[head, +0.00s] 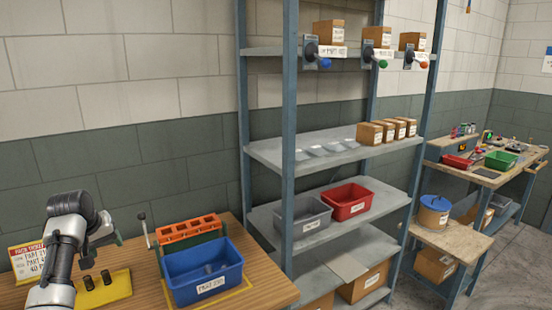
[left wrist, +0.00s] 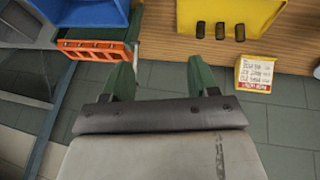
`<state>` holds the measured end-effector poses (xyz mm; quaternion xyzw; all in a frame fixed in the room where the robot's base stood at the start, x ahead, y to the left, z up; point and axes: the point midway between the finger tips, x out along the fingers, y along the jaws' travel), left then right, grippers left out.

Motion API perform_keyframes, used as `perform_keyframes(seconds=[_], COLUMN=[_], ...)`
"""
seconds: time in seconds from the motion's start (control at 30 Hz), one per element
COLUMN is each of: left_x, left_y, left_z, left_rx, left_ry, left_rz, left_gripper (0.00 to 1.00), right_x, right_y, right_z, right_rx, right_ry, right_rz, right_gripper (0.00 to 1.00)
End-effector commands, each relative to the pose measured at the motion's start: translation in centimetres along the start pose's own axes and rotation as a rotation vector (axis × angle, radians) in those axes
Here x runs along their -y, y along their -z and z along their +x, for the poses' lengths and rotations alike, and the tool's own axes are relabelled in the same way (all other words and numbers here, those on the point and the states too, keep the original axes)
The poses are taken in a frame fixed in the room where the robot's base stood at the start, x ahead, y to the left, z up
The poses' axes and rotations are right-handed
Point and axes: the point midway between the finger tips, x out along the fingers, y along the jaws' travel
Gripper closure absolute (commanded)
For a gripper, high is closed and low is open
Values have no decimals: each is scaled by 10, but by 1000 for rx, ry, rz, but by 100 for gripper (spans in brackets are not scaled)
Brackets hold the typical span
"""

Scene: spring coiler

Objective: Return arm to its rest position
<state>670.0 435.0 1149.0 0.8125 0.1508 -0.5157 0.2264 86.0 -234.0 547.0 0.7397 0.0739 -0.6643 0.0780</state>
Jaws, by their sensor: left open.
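My left arm comes in from the left edge of the head view, bent over the wooden bench. Its gripper (head: 104,246) is partly hidden behind its own arm. In the left wrist view the two green fingers of the left gripper (left wrist: 164,78) stand wide apart with nothing between them. Beyond them are the bench edge and grey wall. A yellow plate (head: 112,290) with dark upright pieces lies on the bench below and beside the gripper; three pieces show on the plate (left wrist: 268,12) in the left wrist view. My right gripper is not in view.
A blue bin (head: 203,286) and an orange rack (head: 188,229) with a crank lever stand right of the arm. A printed sign (head: 22,262) stands behind the arm at left. A blue-posted shelf (head: 290,150) rises further right. Bare wall lies behind the bench.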

Motion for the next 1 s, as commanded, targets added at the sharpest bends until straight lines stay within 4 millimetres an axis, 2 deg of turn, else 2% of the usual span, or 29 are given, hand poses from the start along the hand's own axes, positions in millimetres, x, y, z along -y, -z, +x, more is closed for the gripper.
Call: perform_keyframes(seconds=[0.27,0.37,0.47,0.57,0.6,0.73,0.8,0.9,1.0], left_x=[3,5,8,11,12,19,23,28,32], left_y=[-53,-82,-121,-177,-203,-288,-332,-383,-417], left_z=[38,54,72,88,92,95,88,73,57], left_rx=[5,10,18,30,37,61,73,87,97], left_ry=[61,84,108,125,129,123,111,88,68], left_rz=[107,163,234,326,367,489,547,607,642], left_gripper=[41,41,41,41,41,41,41,41,41], right_x=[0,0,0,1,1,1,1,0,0], right_y=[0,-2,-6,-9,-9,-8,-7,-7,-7], right_z=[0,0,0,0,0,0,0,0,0], right_rx=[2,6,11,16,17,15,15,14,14], right_ry=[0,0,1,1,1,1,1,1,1], right_rz=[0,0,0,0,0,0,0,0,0], right_gripper=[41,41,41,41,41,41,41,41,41])
